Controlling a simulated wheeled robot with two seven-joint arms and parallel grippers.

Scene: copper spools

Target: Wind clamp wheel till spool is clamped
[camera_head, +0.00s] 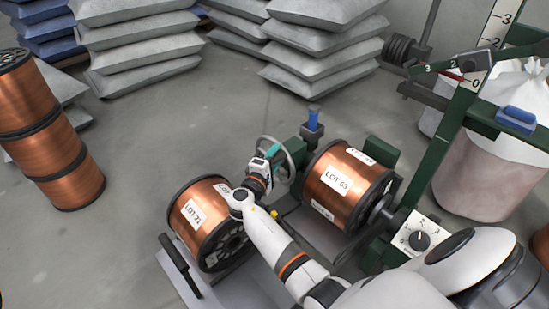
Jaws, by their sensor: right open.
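The clamp wheel, a grey spoked ring (289,168), stands on the green frame at the left end of the copper spool marked LOT 63 (334,200). That spool lies on its side between the frame's two ends. My right gripper (272,153) is at the wheel's left side, with its fingers close to the rim. It is open; whether a finger touches the rim cannot be told. The fingertips are small and partly merge with the wheel. My right arm comes in from the lower right. My left gripper is out of view.
Another spool, LOT 71 (190,218), lies on a grey cradle (222,293) left of my arm. A dial box (420,232) and green post (437,150) stand right. Stacked spools (50,145) stand left, sacks (140,45) behind. Floor between is clear.

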